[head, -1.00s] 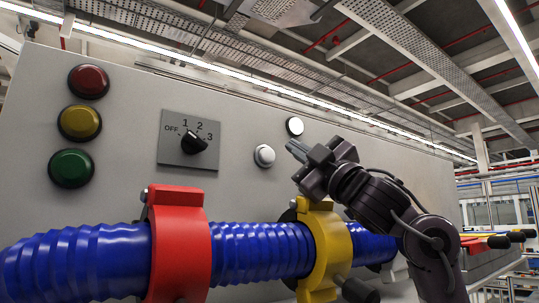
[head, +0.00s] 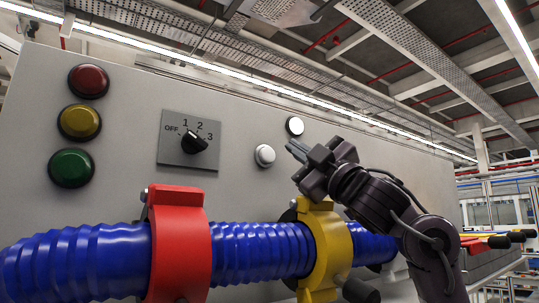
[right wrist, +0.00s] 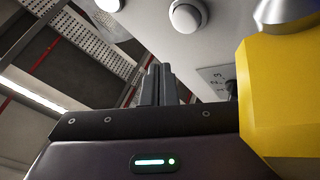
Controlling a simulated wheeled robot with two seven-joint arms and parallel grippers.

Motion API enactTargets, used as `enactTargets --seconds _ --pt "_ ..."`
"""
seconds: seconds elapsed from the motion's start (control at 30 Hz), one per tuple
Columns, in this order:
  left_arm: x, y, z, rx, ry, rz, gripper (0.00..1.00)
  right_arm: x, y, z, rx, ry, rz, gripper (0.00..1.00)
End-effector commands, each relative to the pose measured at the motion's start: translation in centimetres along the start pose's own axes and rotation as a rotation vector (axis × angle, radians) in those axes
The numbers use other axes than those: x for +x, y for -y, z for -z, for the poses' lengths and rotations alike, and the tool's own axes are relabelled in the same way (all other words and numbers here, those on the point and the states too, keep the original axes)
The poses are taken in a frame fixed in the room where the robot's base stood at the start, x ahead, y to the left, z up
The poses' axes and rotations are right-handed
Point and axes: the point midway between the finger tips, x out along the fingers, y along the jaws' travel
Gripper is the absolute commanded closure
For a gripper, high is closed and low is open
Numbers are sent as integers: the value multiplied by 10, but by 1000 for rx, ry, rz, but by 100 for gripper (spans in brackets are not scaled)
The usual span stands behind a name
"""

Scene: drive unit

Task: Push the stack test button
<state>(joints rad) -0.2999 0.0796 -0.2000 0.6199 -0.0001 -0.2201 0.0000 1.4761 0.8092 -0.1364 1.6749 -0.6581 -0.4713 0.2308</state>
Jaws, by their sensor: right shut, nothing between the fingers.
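A white push button (head: 264,155) with a pale collar sticks out of the grey panel, right of the rotary switch. A flat, bright white round lamp or button (head: 295,126) sits above and right of it. No label shows by either, so I cannot tell by name which is the stack test button. Both show at the top of the right wrist view, the push button (right wrist: 188,15) and the bright one (right wrist: 109,5). My right gripper (head: 292,148) is shut and empty, its fingertips right of the push button and below the bright one, apparently apart from both. My left gripper is out of view.
A rotary switch (head: 194,143) marked OFF, 1, 2, 3 and red (head: 88,81), yellow (head: 79,121) and green (head: 71,168) lights are on the panel. A blue corrugated hose (head: 80,262) with red (head: 180,240) and yellow (head: 333,250) clamps runs below, close under my right gripper.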

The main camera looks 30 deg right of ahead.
Motion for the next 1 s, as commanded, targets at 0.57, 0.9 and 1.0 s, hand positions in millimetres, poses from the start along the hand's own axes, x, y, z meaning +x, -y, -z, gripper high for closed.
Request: enactTargets --seconds 0.57,0.9,1.0 --pt "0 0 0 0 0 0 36 0 0 0 0 0 0 100" --pt "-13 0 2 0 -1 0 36 -23 -19 15 -5 1 -2 100" --pt "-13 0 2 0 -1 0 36 -27 -20 17 -1 0 0 100"
